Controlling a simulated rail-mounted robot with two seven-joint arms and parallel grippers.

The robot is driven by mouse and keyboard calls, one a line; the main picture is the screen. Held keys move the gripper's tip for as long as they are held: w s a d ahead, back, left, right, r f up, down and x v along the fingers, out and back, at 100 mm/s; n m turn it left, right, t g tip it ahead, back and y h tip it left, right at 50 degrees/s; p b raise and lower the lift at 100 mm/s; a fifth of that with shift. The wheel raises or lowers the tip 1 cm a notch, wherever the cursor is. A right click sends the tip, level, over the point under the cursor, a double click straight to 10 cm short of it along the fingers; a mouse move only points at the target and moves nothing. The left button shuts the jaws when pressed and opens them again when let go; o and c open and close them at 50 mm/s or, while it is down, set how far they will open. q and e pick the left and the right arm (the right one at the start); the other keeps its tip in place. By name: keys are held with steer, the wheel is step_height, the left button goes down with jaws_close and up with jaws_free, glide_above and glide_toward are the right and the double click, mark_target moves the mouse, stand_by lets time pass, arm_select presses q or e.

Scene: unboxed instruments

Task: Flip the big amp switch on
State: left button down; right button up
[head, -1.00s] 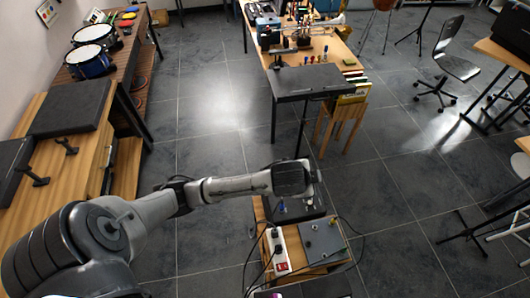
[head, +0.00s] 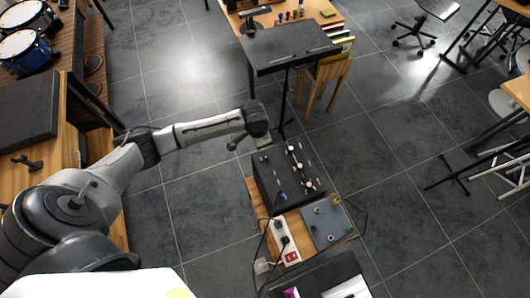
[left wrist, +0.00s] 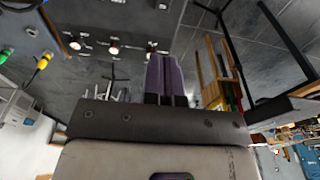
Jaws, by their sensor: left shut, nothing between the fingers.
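The big amp (head: 268,182) is a dark box with several pale knobs on its top panel and a blue piece near its front corner. It stands on a wooden surface in the head view. I cannot tell which small part is the switch. The amp panel (left wrist: 125,62) also shows in the left wrist view, left of the fingers. My left gripper (head: 264,141) is at the amp's far left corner, small and partly hidden by the wrist. Its fingers (left wrist: 166,75) are shut and empty, and contact with the amp is unclear. My right gripper is out of view.
A grey box (head: 327,224) with coloured plugs and a white power strip (head: 287,244) with a red switch lie in front of the amp, with loose cables. A dark stand (head: 290,48) rises behind. Open floor lies to the right.

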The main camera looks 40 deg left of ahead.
arm_select(q)
steer(key=b, duration=0.1)
glide_toward(266, 157)
steer(key=f, duration=0.5)
steer(key=shift+w+d+f, duration=0.15)
steer(key=shift+w+f, duration=0.1)
steer(key=shift+w, duration=0.1)
steer(key=shift+w+f+b, duration=0.1)
steer(key=shift+f+b, duration=0.2)
steer(key=shift+f, duration=0.7)
